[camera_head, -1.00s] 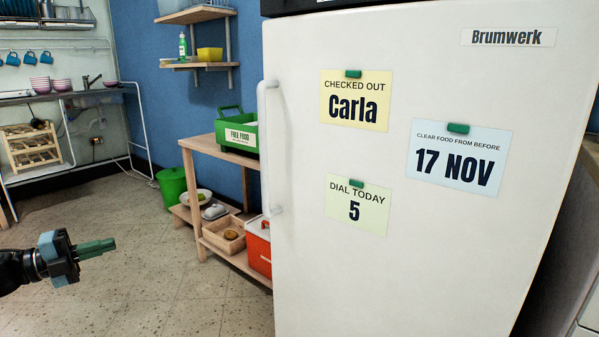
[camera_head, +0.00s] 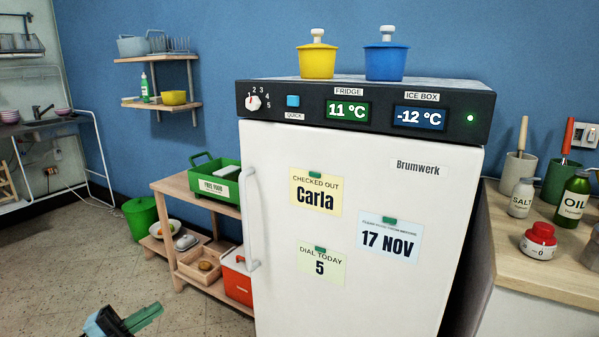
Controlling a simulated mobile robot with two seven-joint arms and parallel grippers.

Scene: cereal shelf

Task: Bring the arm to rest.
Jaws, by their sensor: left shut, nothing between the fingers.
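My left gripper (camera_head: 150,314) is at the bottom left of the head view. Its green fingers are together, with nothing between them, and point up to the right. It is apart from the white fridge (camera_head: 360,262) and shows over the floor. The fridge door is closed, with a white handle (camera_head: 250,220) on its left side. Notes on the door read "Checked out Carla", "Clear food from before 17 NOV" and "Dial today 5". A white dial (camera_head: 253,102) sits on the dark top panel. My right gripper is not in view.
A wooden shelf unit (camera_head: 180,190) with a green "Free food" tray (camera_head: 225,178) stands left of the fridge. A counter (camera_head: 500,245) with bottles is on the right. A yellow pot (camera_head: 317,61) and a blue pot (camera_head: 387,61) stand on the fridge.

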